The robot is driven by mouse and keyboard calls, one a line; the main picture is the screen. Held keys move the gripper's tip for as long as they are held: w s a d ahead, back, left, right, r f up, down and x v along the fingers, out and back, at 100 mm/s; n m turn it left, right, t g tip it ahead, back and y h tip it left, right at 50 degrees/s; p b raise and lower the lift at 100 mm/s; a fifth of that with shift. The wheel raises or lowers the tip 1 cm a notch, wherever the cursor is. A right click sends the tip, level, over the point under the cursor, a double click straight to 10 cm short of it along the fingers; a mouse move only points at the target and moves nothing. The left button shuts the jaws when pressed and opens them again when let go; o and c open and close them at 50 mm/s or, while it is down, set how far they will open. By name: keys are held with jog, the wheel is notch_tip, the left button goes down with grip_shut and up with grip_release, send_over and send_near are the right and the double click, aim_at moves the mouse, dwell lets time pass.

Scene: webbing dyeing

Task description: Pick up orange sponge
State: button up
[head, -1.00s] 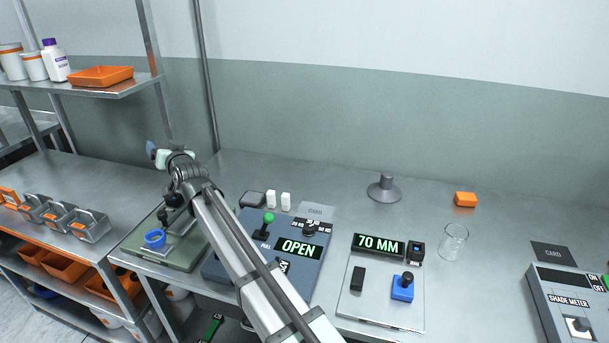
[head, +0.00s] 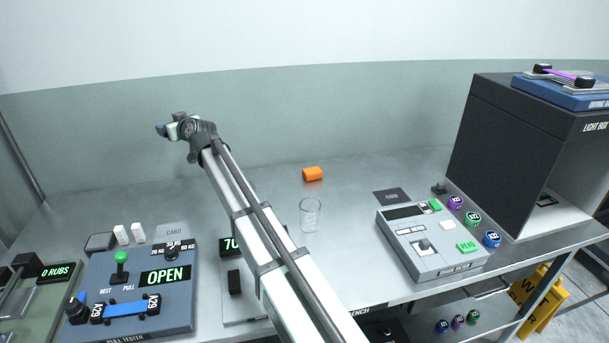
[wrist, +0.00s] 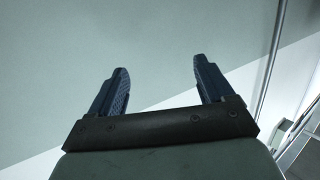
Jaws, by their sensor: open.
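The orange sponge (head: 313,174) is a small orange block lying on the grey bench, towards the back, right of my arm in the head view. It is not in the wrist view. My gripper (head: 163,130) is raised over the back of the bench, left of the sponge and well apart from it. In the wrist view my gripper (wrist: 158,85) shows two dark blue fingers wide apart with nothing between them, facing the wall.
A clear glass beaker (head: 310,215) stands just in front of the sponge. The shade meter (head: 432,240) and dark light box (head: 485,150) are to the right. The pull tester (head: 140,290) is at front left. The bench around the sponge is otherwise bare.

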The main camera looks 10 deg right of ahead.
jog(key=w+d+r+h, duration=0.1)
jog(key=w+d, duration=0.1)
jog(key=d, duration=0.7)
jog(key=w+d+h, duration=0.1)
jog(key=w+d, duration=0.1)
jog(key=d, duration=0.7)
jog(key=n+g+h, duration=0.6)
jog(key=n+g, duration=0.7)
jog(key=g, duration=0.1)
send_over(313, 170)
jog(key=f, duration=1.9)
jog(key=shift+s+d, duration=0.2)
jog(key=shift+s, duration=0.05)
jog(key=shift+w+a+f, duration=0.15)
jog(key=shift+w+f, duration=0.05)
jog(key=shift+f, duration=1.2)
jog(key=shift+w+a+f, duration=0.1)
jog(key=shift+w+f, duration=0.05)
jog(key=shift+f, duration=1.2)
jog(key=c, duration=1)
